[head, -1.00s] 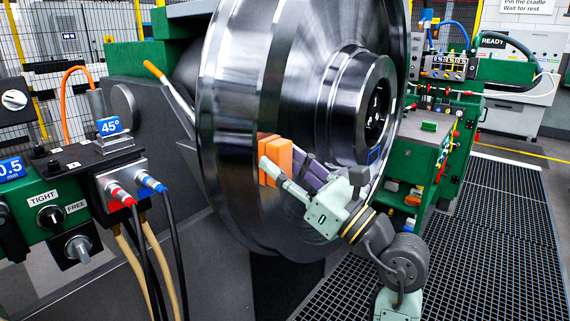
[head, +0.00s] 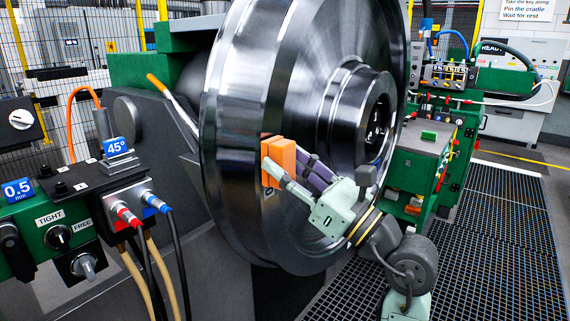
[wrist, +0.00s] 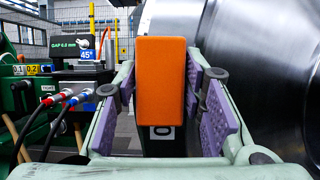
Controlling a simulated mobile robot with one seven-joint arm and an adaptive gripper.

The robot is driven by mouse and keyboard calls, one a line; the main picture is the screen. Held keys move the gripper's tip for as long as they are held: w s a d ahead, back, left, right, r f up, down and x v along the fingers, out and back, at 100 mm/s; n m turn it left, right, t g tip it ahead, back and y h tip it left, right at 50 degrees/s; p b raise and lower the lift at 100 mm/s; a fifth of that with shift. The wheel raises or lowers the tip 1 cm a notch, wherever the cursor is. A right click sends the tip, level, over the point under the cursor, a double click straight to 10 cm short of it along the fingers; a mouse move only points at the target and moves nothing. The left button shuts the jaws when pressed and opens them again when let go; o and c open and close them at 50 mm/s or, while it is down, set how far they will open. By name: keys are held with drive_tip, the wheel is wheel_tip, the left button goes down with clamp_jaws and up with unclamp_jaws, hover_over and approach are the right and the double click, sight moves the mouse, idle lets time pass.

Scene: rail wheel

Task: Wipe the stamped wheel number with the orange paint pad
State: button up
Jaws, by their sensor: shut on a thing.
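The large dark steel wheel (head: 245,105) stands upright in the middle of the head view and fills the right of the wrist view (wrist: 275,70). My gripper (head: 290,166) is shut on the orange paint pad (head: 283,157), holding it at the lower front of the wheel. In the wrist view the pad (wrist: 161,80) stands upright between the purple finger faces. A small pale patch with a dark character (wrist: 162,132) shows just below the pad; I cannot tell whether it is the stamped number. Whether the pad touches the wheel is unclear.
A green and dark control panel (head: 75,215) with hoses, knobs and a 45° label stands at left. A green cabinet (head: 425,165) is behind the wheel at right. Dark floor grating (head: 490,240) lies open at right. An orange-tipped rod (head: 172,98) leans behind the wheel's left side.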

drive_tip(key=shift+s+d+b, duration=0.25)
drive_tip(key=shift+s+d, duration=0.45)
drive_tip(key=shift+d, duration=0.35)
drive_tip(key=shift+s+d+b, duration=0.2)
drive_tip(key=shift+s+d, duration=0.5)
drive_tip(key=shift+d, duration=0.35)
drive_tip(key=shift+s+d+b, duration=0.2)
drive_tip(key=shift+s+d, duration=0.25)
drive_tip(key=shift+d, duration=0.2)
drive_tip(key=shift+s+d+b, duration=0.15)
drive_tip(key=shift+s+d, duration=0.25)
drive_tip(key=shift+d, duration=0.2)
